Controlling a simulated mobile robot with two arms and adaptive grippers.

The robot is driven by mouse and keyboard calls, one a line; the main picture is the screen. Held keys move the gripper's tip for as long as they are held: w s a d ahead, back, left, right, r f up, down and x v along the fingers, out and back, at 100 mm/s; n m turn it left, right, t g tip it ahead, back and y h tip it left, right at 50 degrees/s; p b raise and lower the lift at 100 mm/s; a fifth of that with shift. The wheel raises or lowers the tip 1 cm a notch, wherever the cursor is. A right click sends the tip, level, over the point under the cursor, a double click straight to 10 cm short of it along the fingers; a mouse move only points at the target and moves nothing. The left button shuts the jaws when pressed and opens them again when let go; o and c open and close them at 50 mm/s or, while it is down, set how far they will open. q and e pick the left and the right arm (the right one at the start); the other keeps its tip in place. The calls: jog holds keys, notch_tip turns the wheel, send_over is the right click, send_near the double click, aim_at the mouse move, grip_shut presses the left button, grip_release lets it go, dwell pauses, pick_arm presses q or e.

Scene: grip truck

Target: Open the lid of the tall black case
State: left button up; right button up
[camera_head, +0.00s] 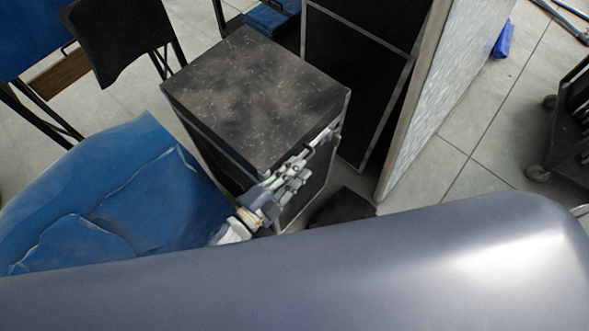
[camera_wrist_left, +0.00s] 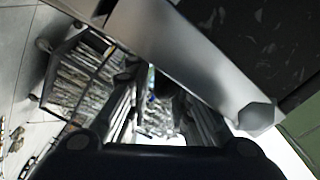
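The tall black case (camera_head: 262,95) stands upright in the middle of the head view. Its speckled dark top lies flat, and the lid looks closed. Pale metal trim runs along its edges. My left gripper (camera_head: 303,166) is at the case's near right side, just below the top edge. I cannot tell whether it touches the case or how far its fingers are apart. In the left wrist view, a silver metal edge (camera_wrist_left: 190,55) crosses close to the camera, beside a dark speckled surface; the fingertips are not clear there. My right gripper is not in view.
A blue covered object (camera_head: 120,200) lies left of the case. Black chairs (camera_head: 122,40) stand behind it. Another dark case (camera_head: 350,80) and a tall pale panel (camera_head: 440,100) stand close on the right. A wheeled dark cart (camera_head: 570,130) is far right.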

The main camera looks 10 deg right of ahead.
pick_arm(q)
grip_shut()
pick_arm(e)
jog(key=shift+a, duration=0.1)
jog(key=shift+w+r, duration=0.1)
